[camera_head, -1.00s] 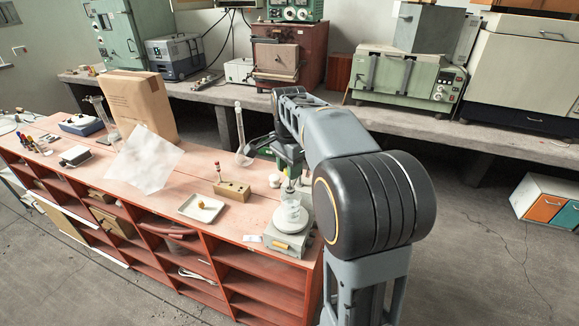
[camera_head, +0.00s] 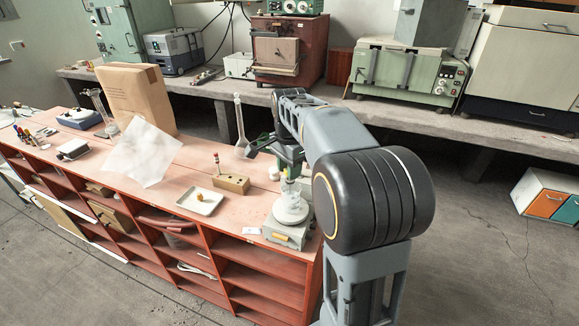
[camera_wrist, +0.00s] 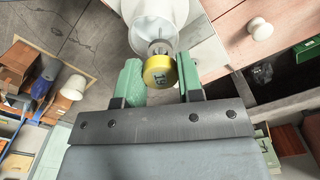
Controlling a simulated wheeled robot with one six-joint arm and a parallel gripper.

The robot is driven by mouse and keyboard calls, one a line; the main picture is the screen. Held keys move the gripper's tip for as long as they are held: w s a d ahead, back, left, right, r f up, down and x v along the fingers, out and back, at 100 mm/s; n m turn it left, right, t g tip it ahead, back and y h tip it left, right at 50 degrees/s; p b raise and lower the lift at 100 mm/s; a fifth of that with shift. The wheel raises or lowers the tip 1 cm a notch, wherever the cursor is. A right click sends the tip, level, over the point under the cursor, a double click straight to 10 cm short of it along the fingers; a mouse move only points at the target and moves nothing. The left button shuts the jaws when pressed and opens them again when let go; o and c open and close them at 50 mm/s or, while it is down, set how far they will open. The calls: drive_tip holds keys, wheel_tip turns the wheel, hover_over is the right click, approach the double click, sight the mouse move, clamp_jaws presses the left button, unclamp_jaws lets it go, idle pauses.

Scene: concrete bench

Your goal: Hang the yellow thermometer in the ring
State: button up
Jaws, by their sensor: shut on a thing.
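The yellow thermometer shows in the wrist view as a round yellow cap (camera_wrist: 159,72) with a dark mark, seen end-on. My gripper (camera_wrist: 160,80) is shut on it, one green finger on each side. A clear glass beaker (camera_wrist: 152,32) lies beyond the cap in that view. A grey metallic part shows between cap and beaker; I cannot tell whether it is the ring. In the head view the beaker (camera_head: 291,190) stands on a white-topped hotplate (camera_head: 290,213), with my gripper above it, partly hidden by my arm. The ring cannot be made out there.
A wooden block (camera_head: 231,185) with a red-topped stick and a white tray (camera_head: 199,201) stand left of the hotplate. A tall glass flask (camera_head: 240,125) stands behind. A cardboard box (camera_head: 137,98) and a translucent sheet (camera_head: 143,153) are farther left on the bench.

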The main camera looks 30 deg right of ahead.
drive_tip(key=shift+f+b, duration=0.55)
drive_tip(key=shift+f, duration=0.35)
drive_tip(key=o, duration=1.4)
drive_tip(key=shift+r, duration=0.1)
drive_tip(key=shift+r+p, duration=3.15)
drive_tip(key=shift+r, duration=0.3)
